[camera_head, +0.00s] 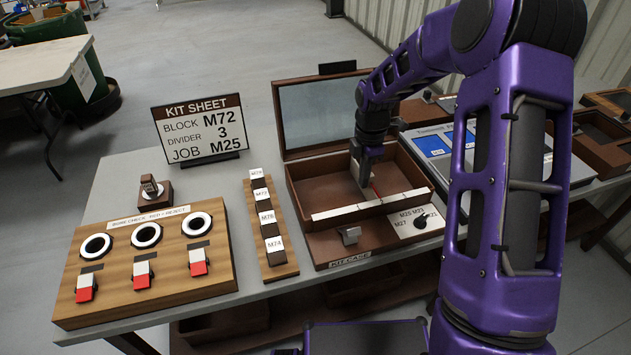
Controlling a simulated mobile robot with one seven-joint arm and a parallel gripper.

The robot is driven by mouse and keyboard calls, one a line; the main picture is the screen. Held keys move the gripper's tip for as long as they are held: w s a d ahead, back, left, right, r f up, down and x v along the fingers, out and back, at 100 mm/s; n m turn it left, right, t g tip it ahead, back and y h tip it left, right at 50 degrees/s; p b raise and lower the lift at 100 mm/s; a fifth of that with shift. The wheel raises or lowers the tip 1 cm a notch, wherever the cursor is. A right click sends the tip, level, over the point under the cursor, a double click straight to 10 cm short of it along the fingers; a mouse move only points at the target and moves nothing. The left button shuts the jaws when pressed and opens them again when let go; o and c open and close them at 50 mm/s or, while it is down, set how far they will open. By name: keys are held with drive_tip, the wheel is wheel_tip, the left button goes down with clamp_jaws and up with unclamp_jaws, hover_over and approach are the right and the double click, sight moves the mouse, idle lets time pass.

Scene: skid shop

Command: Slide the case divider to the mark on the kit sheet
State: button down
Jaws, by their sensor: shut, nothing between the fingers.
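The kit sheet (203,128) stands at the back left and reads block M72, divider 3, job M25. The open wooden kit case (308,186) stands right of the table's middle, its lid raised. A pale strip (345,211) runs along the front of its compartment; its markings are too small to read. My gripper (364,184) points down inside the case, shut and empty. A thin upright piece with a red line (376,189), possibly the divider, shows just right of my fingers. I cannot tell whether they touch it, nor which mark it stands at.
A rack of labelled blocks (281,270) lies left of the case. A bore check board (215,277) with several rings lies further left. A dial (421,221) with job labels sits at the case's front right. A blue-and-white panel (433,146) lies behind my arm.

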drive_tip(key=shift+d, duration=0.15)
drive_tip(key=shift+w+d+p, duration=0.25)
drive_tip(key=shift+d+p, duration=0.05)
drive_tip(key=shift+d, duration=0.5)
drive_tip(key=shift+w+d+p, duration=0.25)
drive_tip(key=shift+d, duration=0.5)
drive_tip(key=shift+w+d+p, duration=0.3)
drive_tip(key=shift+d, duration=0.65)
drive_tip(key=shift+a, duration=0.15)
drive_tip(key=shift+s+a, duration=0.15)
drive_tip(key=shift+a, duration=0.1)
drive_tip(key=shift+r, duration=0.15)
wheel_tip(320, 180, up, 8)
drive_tip(key=shift+p, duration=0.3)
